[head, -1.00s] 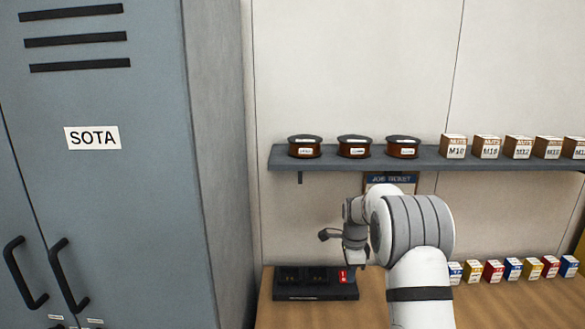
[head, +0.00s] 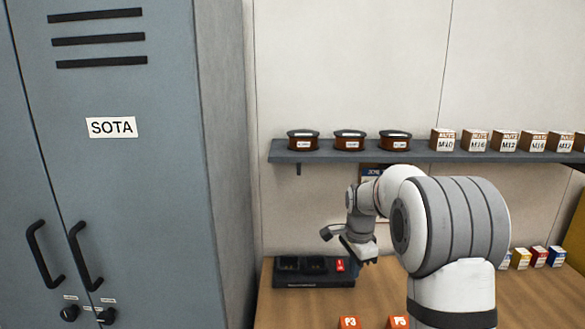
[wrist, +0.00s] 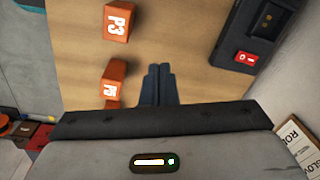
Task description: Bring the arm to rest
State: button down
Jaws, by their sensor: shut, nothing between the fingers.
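My gripper (wrist: 158,85) shows in the wrist view with its two fingers together and nothing between them, over the wooden bench top (wrist: 190,30). In the head view my arm is bent, and its wrist hangs above the bench beside the black charger dock (head: 300,281). The fingertips are hard to make out there. Two orange blocks marked P3 (wrist: 118,22) and P-something (wrist: 115,78) are left of the fingers in the wrist view, apart from them.
The dock holds a red item (head: 340,265) at its right end. A wall shelf (head: 350,156) with brown spools and boxes of nuts runs behind my arm. Small coloured boxes (head: 538,257) stand at the back right. A grey locker (head: 120,190) is on the left.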

jog(key=s+r+n+t, duration=0.1)
jog(key=s+n, duration=0.6)
jog(key=s, duration=0.9)
jog(key=s+a+r+n+t+b, duration=0.1)
jog(key=s+r+n, duration=0.3)
jog(key=s, duration=1.2)
jog(key=n, duration=0.3)
jog(key=shift+t+b, duration=0.3)
jog(key=shift+a, duration=0.1)
